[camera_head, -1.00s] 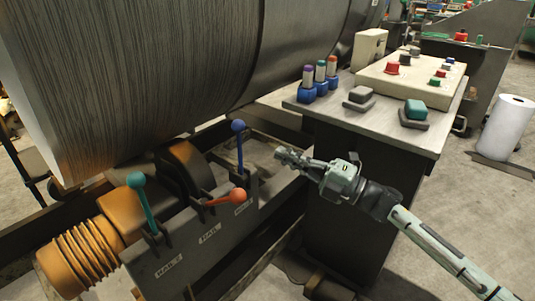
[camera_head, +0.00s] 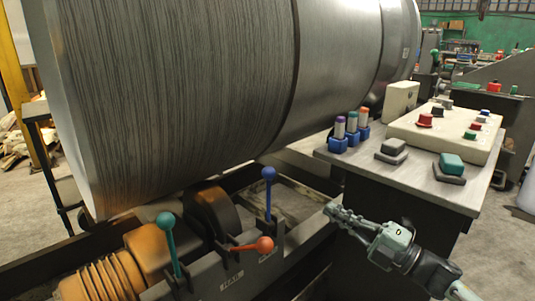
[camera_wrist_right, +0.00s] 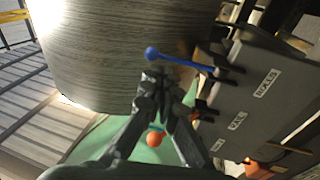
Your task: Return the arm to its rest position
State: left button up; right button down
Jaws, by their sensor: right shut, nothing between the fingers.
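My right gripper (camera_head: 337,211) is shut and empty, beside the front left of the control desk in the head view. It is to the right of the lever with the blue knob (camera_head: 269,175) and clear of it. In the right wrist view the closed fingertips (camera_wrist_right: 158,80) show just below the blue lever (camera_wrist_right: 180,61) in the picture. An orange-red knob (camera_wrist_right: 154,139) shows between the finger links there. My left gripper is not in view.
A large metal roll (camera_head: 200,80) fills the upper left. The control desk (camera_head: 340,162) carries buttons and several blue-based holders (camera_head: 351,137). Open floor lies at right.

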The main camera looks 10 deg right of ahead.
jog(key=s+d+f+m+g+h+p, duration=0.1)
jog(key=s+d+f+m+h, duration=0.25)
jog(key=f+m+h, duration=0.6)
jog(key=s+d+f+m+g+h, duration=0.1)
jog(key=s+d+f+m+h, duration=0.35)
jog(key=f+m, duration=0.65)
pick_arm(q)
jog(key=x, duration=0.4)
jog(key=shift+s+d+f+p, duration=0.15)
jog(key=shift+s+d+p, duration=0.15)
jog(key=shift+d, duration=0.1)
pick_arm(e)
jog(key=s+a+f+m+g, duration=0.1)
jog(key=s+f+g, duration=0.3)
jog(key=s, duration=0.6)
jog(key=s+a+f+m+g+h, duration=0.1)
jog(key=s+f+m+g, duration=0.2)
jog(key=s+f, duration=0.6)
jog(key=g, duration=0.2)
jog(key=shift+s+f+g+h, duration=0.15)
jog(key=shift+s+g+h, duration=0.15)
jog(key=shift+s, duration=0.05)
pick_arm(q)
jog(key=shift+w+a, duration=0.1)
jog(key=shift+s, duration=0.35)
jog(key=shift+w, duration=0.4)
